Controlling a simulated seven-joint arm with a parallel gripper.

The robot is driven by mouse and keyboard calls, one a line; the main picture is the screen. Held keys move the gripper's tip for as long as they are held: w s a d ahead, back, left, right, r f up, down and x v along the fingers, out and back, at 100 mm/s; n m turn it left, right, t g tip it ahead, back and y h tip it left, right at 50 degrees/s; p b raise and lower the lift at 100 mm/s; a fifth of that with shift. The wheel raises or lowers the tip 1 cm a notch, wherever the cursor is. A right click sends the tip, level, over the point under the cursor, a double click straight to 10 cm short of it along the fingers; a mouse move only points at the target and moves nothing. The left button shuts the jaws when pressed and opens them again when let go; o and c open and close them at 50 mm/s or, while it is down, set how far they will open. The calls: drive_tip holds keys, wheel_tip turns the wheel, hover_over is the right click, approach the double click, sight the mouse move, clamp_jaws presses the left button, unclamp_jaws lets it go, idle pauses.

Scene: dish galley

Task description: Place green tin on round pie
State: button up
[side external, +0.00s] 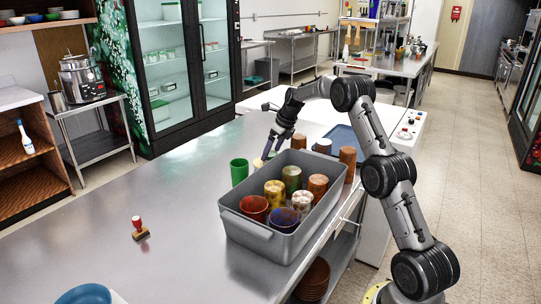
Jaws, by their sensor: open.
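A plain green cup-shaped tin (238,171) stands upright on the steel counter, just left of the grey bin. A small pale yellow round thing (258,163) lies between it and the bin, partly hidden; it may be the round pie, but it is too small to tell. My gripper (268,154) points down above and behind the bin's back left corner, right of the green tin and close over the yellow thing. Its jaws are open and it does not hold the tin. Whether it touches the yellow thing cannot be told.
The grey bin (246,227) holds several coloured cups. Brown cups (347,158) and a blue tray (348,140) are behind it. A red-handled stamp (138,226) stands on the left, and a blue dish (85,295) is at the front. The counter between them is clear.

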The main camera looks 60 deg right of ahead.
drive_tip(key=v, duration=1)
drive_tip(key=s+a+r+n, duration=0.3)
drive_tip(key=s+a+n, duration=0.15)
drive_tip(key=a, duration=0.25)
drive_tip(key=s+a+r+n, duration=0.3)
drive_tip(key=a+r+n, duration=0.1)
drive_tip(key=a+n, duration=0.25)
drive_tip(key=s+a+r+n, duration=0.3)
drive_tip(key=s+a+n, duration=0.15)
drive_tip(key=a, duration=0.35)
drive_tip(key=s+a+f+n, duration=0.2)
drive_tip(key=s+a+n, duration=0.1)
drive_tip(key=s+n, duration=0.3)
drive_tip(key=s+a+f+n, duration=0.2)
drive_tip(key=s+a+n, duration=0.2)
drive_tip(key=s+n, duration=0.3)
drive_tip(key=s+a+f+n+t, duration=0.1)
drive_tip(key=s+a+f+n, duration=0.1)
drive_tip(key=s+a+n, duration=0.2)
drive_tip(key=s+n, duration=0.3)
drive_tip(key=s, duration=0.1)
drive_tip(key=shift+s+a+f, duration=0.2)
drive_tip(key=shift+s+a, duration=0.05)
drive_tip(key=shift+s, duration=0.15)
